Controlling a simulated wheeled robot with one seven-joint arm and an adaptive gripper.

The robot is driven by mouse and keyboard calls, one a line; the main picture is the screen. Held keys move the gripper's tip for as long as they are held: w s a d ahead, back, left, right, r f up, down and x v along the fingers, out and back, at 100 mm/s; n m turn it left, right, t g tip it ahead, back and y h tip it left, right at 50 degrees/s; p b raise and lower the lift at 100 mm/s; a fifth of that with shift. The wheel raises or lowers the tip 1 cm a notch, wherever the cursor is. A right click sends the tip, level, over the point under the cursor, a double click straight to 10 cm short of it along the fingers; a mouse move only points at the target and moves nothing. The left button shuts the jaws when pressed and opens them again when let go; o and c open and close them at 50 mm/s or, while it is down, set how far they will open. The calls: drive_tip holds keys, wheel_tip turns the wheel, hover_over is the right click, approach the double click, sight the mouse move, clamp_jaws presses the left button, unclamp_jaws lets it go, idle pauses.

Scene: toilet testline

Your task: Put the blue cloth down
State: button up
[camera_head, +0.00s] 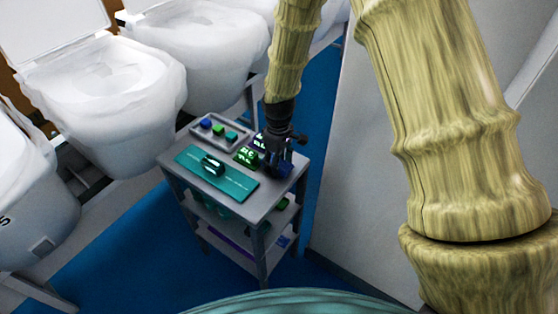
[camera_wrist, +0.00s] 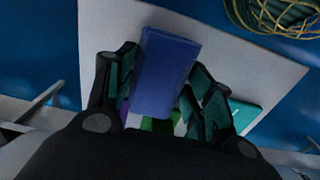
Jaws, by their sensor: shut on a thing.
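The blue cloth (camera_wrist: 166,72) is a folded blue block held between the two fingers of my gripper (camera_wrist: 163,100) in the wrist view. In the head view my gripper (camera_head: 279,164) points down at the right end of the grey cart top (camera_head: 262,207), with the dark blue cloth (camera_head: 285,171) at its fingertips. My gripper is shut on the cloth. I cannot tell whether the cloth touches the cart top.
A teal mat (camera_head: 232,184) with a dark rounded object (camera_head: 212,165) on it lies left of my gripper. A tray (camera_head: 207,139) with small blue, green and teal items sits behind. A green-marked dark item (camera_head: 246,157) is close by. Toilets (camera_head: 105,95) stand left; a pale wall (camera_head: 350,190) is right.

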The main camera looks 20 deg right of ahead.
drive_tip(key=shift+f, duration=0.2)
drive_tip(key=shift+f, duration=0.1)
drive_tip(key=o, duration=1.1)
drive_tip(key=shift+c, duration=0.2)
wheel_tip(320, 180, up, 12)
drive_tip(key=b, duration=0.2)
